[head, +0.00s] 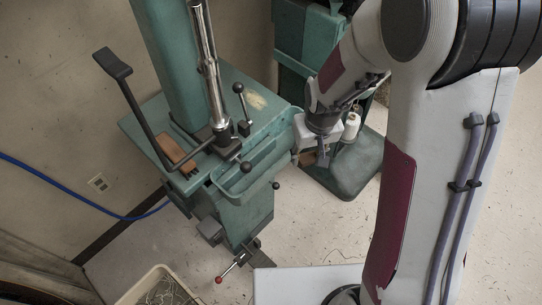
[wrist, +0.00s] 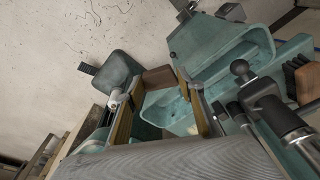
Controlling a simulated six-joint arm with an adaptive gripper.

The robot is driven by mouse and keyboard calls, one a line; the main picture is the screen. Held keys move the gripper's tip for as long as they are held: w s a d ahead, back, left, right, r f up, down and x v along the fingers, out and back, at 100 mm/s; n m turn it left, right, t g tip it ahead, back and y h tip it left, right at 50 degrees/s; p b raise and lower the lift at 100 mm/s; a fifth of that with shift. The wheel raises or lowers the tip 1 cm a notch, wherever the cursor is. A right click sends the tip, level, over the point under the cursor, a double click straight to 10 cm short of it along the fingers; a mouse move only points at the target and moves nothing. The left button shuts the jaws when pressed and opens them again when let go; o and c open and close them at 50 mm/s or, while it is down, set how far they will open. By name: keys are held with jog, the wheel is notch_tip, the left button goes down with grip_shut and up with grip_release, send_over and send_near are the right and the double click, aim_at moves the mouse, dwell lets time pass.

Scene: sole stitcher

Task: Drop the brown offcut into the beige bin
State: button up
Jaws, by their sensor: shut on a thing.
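The brown offcut (wrist: 158,77) shows in the wrist view between the fingertips of my gripper (wrist: 160,92), which is shut on it. Behind it in that view is a teal trough of the machine; I cannot tell how far apart they are.
The green stitcher (head: 245,215) stands between my gripper and the bin. It has a steel column (head: 207,70), black levers and a red-knobbed lever (head: 219,279). A blue cable (head: 60,186) runs along the wall.

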jog(key=s+a+f+n+g, duration=0.1)
jog(key=s+a+f+n, duration=0.2)
jog(key=s+a+n, duration=0.5)
jog(key=s+a+f+n+y, duration=0.1)
jog(key=s+a+f, duration=0.25)
jog(key=a, duration=0.85)
jog(key=s+a+f+n+g, duration=0.1)
jog(key=s+a+f+n, duration=0.4)
jog(key=a, duration=0.6)
jog(key=s+a+f+n, duration=0.5)
jog(key=s+a+f, duration=0.2)
jog(key=s+f, duration=0.2)
jog(key=s+a+f+n+g, duration=0.1)
jog(key=s+a+f+n, duration=0.4)
jog(key=s+f, duration=0.5)
jog(key=shift+a+f+n, duration=0.4)
jog(key=shift+a+f, duration=0.8)
jog(key=shift+f, duration=0.75)
jog(key=shift+s+f, duration=0.1)
jog(key=shift+f, duration=0.05)
jog(key=shift+f, duration=2.85)
